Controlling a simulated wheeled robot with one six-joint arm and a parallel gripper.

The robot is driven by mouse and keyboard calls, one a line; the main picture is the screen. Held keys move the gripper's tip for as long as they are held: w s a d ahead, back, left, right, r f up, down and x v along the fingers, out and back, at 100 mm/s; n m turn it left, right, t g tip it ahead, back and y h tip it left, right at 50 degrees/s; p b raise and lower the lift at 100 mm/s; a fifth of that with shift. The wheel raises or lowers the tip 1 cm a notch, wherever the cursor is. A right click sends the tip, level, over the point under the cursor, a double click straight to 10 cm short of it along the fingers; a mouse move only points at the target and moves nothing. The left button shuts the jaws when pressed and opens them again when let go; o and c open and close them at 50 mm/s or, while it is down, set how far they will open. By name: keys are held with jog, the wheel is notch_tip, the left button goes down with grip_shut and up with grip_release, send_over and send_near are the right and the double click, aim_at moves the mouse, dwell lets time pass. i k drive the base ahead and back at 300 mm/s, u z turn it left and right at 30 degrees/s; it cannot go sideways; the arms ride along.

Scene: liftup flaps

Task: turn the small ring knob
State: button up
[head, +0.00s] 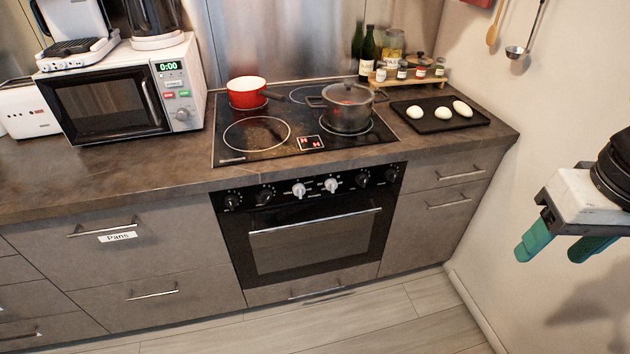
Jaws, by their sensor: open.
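A row of knobs runs along the black front panel of the oven (313,230), under the cooktop. Two are white, a left white knob (299,190) and a right white knob (331,185). The others are black, with a pair on the left side (264,196) and a pair on the right side (362,179). No readable label shows which one is the small ring knob. My gripper (550,256), with teal fingers, is open and empty at the right, in front of the pale wall and well apart from the knobs.
The cooktop (250,150) carries a red pan (246,92) and a grey lidded pot (348,107). A black tray (440,116) with white egg-shaped items lies to the right. A microwave (125,90) stands left. The oven handle (315,222) sticks out below the knobs. The floor in front is clear.

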aim_at(265, 195)
jog(key=k, duration=1)
jog(key=u, duration=1.05)
jog(key=i, duration=0.9)
jog(key=z, duration=1)
